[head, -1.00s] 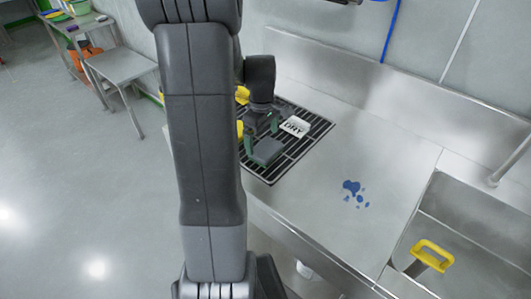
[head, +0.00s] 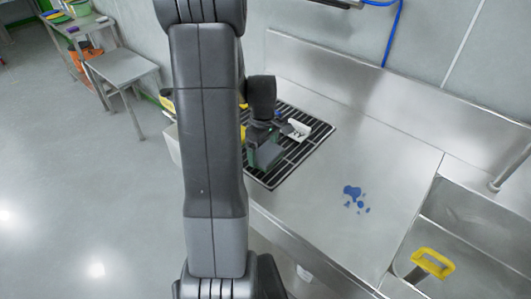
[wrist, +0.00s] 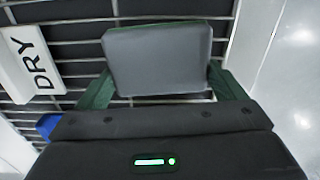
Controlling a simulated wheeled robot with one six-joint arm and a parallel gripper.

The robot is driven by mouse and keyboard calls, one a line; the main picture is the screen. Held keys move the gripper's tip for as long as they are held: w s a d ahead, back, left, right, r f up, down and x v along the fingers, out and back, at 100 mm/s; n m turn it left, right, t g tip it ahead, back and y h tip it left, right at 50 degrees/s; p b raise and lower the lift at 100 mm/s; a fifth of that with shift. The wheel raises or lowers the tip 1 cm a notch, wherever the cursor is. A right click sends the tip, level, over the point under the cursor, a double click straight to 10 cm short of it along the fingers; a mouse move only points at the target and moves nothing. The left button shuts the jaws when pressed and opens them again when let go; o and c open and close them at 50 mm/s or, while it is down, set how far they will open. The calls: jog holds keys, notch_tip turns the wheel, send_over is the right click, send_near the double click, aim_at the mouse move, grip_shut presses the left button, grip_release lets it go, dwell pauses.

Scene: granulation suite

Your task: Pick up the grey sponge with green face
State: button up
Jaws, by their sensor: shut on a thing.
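The grey sponge (wrist: 158,60) sits between the two green fingers of my gripper (wrist: 158,88) in the wrist view, its grey side towards the camera. A little dark green shows beyond its top edge; most of the green face is hidden. In the head view my gripper (head: 264,146) is over the black slatted rack (head: 290,164) at the left end of the steel counter. It is shut on the sponge (head: 269,154), which shows there as a small dark grey block. I cannot tell whether the sponge touches the rack.
A white "DRY" sign (wrist: 31,62) stands beside my gripper; the head view shows it too (head: 299,130). A blue spill (head: 354,196) lies on the counter. A sink with a yellow-handled tool (head: 433,262) is at right. Yellow items are partly hidden behind my arm.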

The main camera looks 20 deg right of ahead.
aim_at(264, 150)
notch_tip(264, 150, up, 10)
jog(key=shift+b, duration=0.35)
jog(key=o, duration=0.4)
jog(key=c, duration=0.3)
jog(key=shift+c, duration=0.2)
